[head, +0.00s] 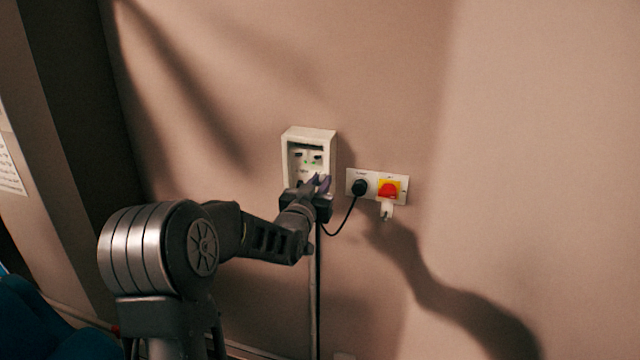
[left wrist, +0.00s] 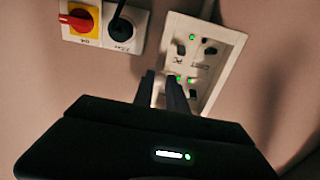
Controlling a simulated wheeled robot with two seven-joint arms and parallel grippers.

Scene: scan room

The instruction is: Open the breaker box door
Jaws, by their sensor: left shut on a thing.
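The white breaker box (head: 310,134) is fixed to the wall in the middle of the head view, with dark switches in its recessed front. In the left wrist view the breaker box (left wrist: 233,50) is at upper right, tilted, with small green lights and dark switches. My left gripper (head: 318,183) is at the lower front of the box, its fingers shut on a thin part there, which looks like the door's edge. In the left wrist view my left gripper (left wrist: 162,88) reaches the box's lower left side. Its fingers hide the held part. My right gripper is not in view.
Right of the box is a wall plate (head: 403,182) with a black plug (head: 360,187) and a red switch on yellow (head: 388,189). A black cable (head: 344,219) hangs from the plug near my gripper. A conduit runs down below the box. The wall at right is bare.

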